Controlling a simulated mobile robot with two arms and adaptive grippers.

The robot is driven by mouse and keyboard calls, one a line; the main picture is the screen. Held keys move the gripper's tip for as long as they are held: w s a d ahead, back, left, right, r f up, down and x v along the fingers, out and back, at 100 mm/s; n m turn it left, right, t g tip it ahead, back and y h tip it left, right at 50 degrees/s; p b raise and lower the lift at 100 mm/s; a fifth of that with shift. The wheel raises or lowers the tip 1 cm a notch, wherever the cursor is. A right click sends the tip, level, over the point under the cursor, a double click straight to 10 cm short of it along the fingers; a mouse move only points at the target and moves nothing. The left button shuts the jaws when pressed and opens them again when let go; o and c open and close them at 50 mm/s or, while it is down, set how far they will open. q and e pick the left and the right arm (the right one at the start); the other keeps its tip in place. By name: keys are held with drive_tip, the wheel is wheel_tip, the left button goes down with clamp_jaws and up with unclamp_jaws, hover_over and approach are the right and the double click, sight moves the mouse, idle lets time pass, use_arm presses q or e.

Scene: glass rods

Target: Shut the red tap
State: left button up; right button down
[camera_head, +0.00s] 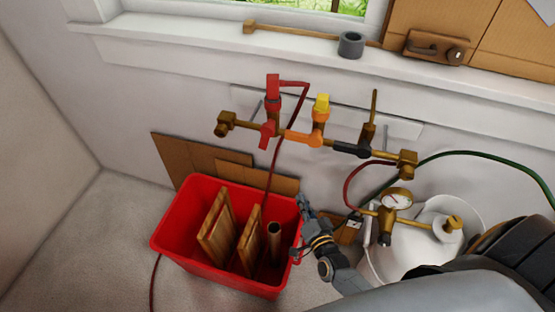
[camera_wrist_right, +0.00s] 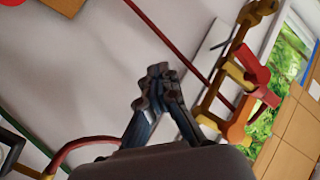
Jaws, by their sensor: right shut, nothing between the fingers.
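The red tap (camera_head: 268,136) is on the brass pipe along the wall, below a red upright fitting (camera_head: 273,90) with a red hose. Its red handle points downward, across the pipe. It also shows in the right wrist view (camera_wrist_right: 254,68), right of the fingers. An orange tap (camera_head: 300,137) and a black tap (camera_head: 352,150) have handles lying along the pipe. My right gripper (camera_head: 302,200) is shut and empty, below the pipe near the red bin's right rim, apart from the red tap. In the wrist view its fingertips (camera_wrist_right: 158,78) are together. My left gripper is not in view.
A red bin (camera_head: 215,277) holding wooden boards stands below the pipe. A white tank (camera_head: 433,240) with a gauge (camera_head: 397,200) is at the right. A red hose (camera_head: 277,165) hangs from the fitting into the bin. The windowsill (camera_head: 200,38) is above.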

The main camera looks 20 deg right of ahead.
wheel_tip(320, 180, up, 10)
drive_tip(key=s+m+t+y+b, duration=0.1)
drive_tip(key=m+t+y+b, duration=0.2)
drive_tip(key=m, duration=0.6)
drive_tip(key=p, duration=0.2)
approach(265, 139)
drive_tip(key=w+d+f, duration=0.2)
drive_tip(key=w+d, duration=0.2)
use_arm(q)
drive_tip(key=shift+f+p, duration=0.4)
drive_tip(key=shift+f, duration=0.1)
use_arm(e)
drive_tip(key=w+a, duration=0.2)
drive_tip(key=w, duration=0.1)
drive_tip(key=shift+a+r+m, duration=0.2)
drive_tip(key=shift+a+m, duration=0.1)
